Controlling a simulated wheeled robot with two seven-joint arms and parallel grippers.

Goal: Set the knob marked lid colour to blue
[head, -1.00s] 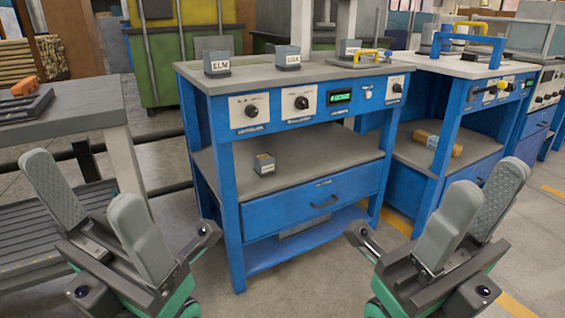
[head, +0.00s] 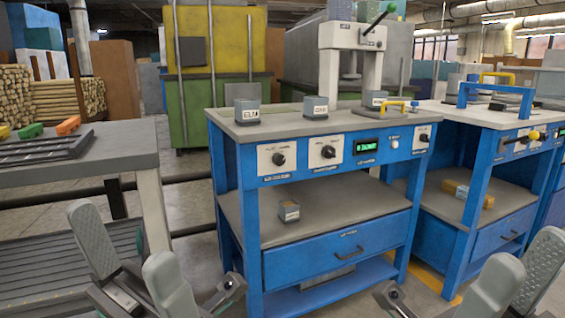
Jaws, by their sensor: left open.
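The blue bench's front panel carries a left black knob (head: 278,158) on a white plate, a middle black knob (head: 328,152), and a right black knob (head: 423,137). Their labels are too small to read, so I cannot tell which is marked lid colour or where it points. A green-lit display (head: 367,146) sits between the middle and right knobs. My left gripper (head: 120,236) is open and empty at the lower left, well short of the panel. My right gripper (head: 527,249) is open and empty at the lower right, also apart from the panel.
The blue bench (head: 330,196) has a shelf with a small block (head: 289,211) and a drawer. A grey table (head: 90,160) stands left; another blue bench (head: 480,150) stands right.

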